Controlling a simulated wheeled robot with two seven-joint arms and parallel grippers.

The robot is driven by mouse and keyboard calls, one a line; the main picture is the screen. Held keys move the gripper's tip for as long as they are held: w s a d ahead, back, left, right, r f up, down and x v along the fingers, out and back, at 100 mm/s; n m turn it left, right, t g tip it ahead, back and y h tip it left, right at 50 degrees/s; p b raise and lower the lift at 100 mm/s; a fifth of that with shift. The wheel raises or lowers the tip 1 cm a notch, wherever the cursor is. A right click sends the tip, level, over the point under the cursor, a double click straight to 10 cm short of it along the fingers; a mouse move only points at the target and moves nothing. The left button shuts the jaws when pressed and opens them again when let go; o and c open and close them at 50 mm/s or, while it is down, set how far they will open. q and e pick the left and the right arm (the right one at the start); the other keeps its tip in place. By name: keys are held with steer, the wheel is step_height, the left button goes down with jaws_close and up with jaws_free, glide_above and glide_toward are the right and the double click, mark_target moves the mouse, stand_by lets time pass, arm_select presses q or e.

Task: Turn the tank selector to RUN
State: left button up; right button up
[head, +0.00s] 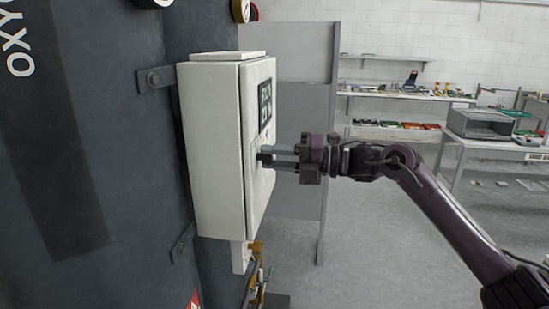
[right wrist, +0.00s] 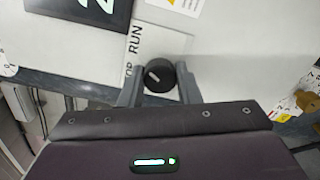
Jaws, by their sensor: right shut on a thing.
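The tank selector is a round black knob (right wrist: 159,75) on the front of a pale control box (head: 215,150). The right wrist view shows a pale mark on its face, but I cannot tell for sure which label it points to. The word RUN is printed beside the knob on a white label (right wrist: 150,43), with letters ending in "OP" partly hidden below it. My right gripper (head: 277,158) has its two fingers on either side of the knob and is shut on it. In the head view the knob is mostly hidden by the fingers. My left gripper is not in view.
The box is bracketed to a large dark tank (head: 95,130) marked OXY. A dark display panel (head: 265,105) sits above the knob. Brass fittings (head: 256,265) hang below the box. A grey partition (head: 300,100) stands behind it. Open floor lies to the right, before shelves and a bench.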

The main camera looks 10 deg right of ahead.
steer(key=shift+r, duration=0.1)
steer(key=o, duration=1)
steer(key=b+v, duration=0.3)
steer(key=v, duration=0.5)
steer(key=shift+w, duration=0.1)
